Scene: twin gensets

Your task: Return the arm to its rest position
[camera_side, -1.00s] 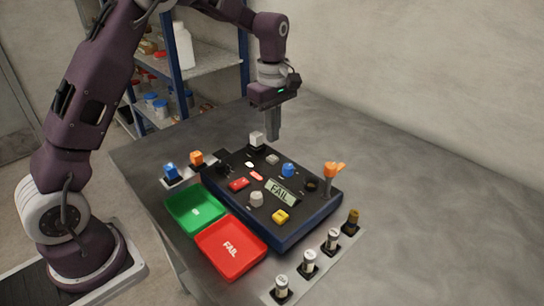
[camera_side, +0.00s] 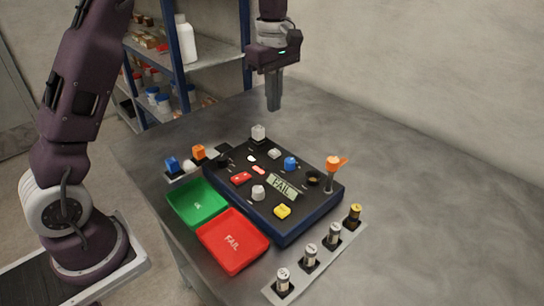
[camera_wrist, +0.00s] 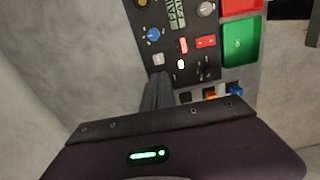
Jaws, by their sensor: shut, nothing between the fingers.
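My gripper (camera_side: 273,92) is shut and empty. It points down in the air above the far side of the table, behind the control panel and clear of it. In the wrist view its fingers (camera_wrist: 157,92) are together, with the panel beyond them. The dark control panel (camera_side: 318,207) lies on the table with a display (camera_side: 283,187) reading FAIL. Colored knobs and buttons sit on the panel, including a blue knob (camera_side: 290,163) and a yellow one (camera_side: 282,211).
A green tray (camera_side: 196,204) and a red FAIL tray (camera_side: 233,241) sit before the panel. A strip with several cylinders (camera_side: 310,257) is at the front right. An orange-topped lever (camera_side: 335,162) stands at the panel's right. Shelves (camera_side: 214,62) stand behind. The table's right side is clear.

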